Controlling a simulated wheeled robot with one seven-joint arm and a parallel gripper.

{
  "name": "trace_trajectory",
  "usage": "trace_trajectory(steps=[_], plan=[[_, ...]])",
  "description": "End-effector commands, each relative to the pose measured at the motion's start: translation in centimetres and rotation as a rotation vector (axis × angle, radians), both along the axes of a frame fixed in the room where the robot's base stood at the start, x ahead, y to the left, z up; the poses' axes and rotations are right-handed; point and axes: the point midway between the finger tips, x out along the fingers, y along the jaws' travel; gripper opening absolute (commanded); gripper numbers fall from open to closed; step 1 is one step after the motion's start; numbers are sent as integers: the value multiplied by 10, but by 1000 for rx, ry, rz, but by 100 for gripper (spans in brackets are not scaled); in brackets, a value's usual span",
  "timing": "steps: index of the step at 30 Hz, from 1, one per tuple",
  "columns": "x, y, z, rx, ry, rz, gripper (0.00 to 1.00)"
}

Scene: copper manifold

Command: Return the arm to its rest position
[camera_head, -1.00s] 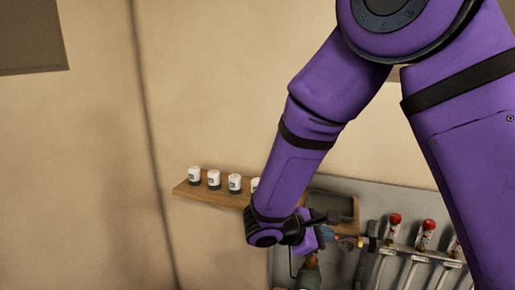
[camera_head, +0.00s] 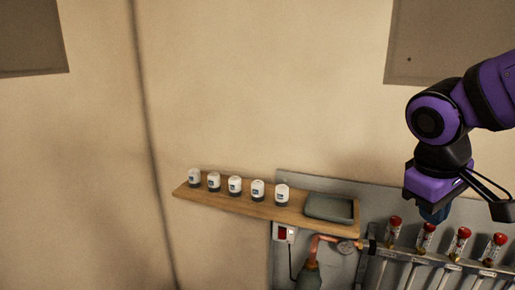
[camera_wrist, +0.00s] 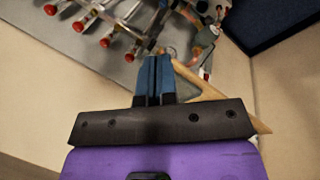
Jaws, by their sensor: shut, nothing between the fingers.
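My gripper (camera_head: 436,213) is at the right of the head view, below my purple wrist, over the right part of the manifold panel. In the wrist view, the two blue fingers (camera_wrist: 154,60) are together with nothing between them. The copper manifold (camera_head: 425,258) runs along the grey panel with several red-capped valves on top; it also shows in the wrist view at the upper left. I cannot tell the exact gap between the fingertips and the nearest valves.
A wooden shelf (camera_head: 232,203) on the wall holds several white-and-dark small jars (camera_head: 235,185) and a dark tray (camera_head: 330,207). The wall above the shelf is clear.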

Motion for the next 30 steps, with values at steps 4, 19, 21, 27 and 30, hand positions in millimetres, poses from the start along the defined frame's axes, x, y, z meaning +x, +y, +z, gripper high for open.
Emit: trace_trajectory(steps=[4,19,21,27,30], plan=[[-24,-8,18,121,-112,-102,0],[-71,-10,51,370,-378,-296,0],[-72,-10,52,376,-384,-299,0],[-66,-9,47,355,-344,-301,0],[-56,-8,39,311,-283,-306,0]])
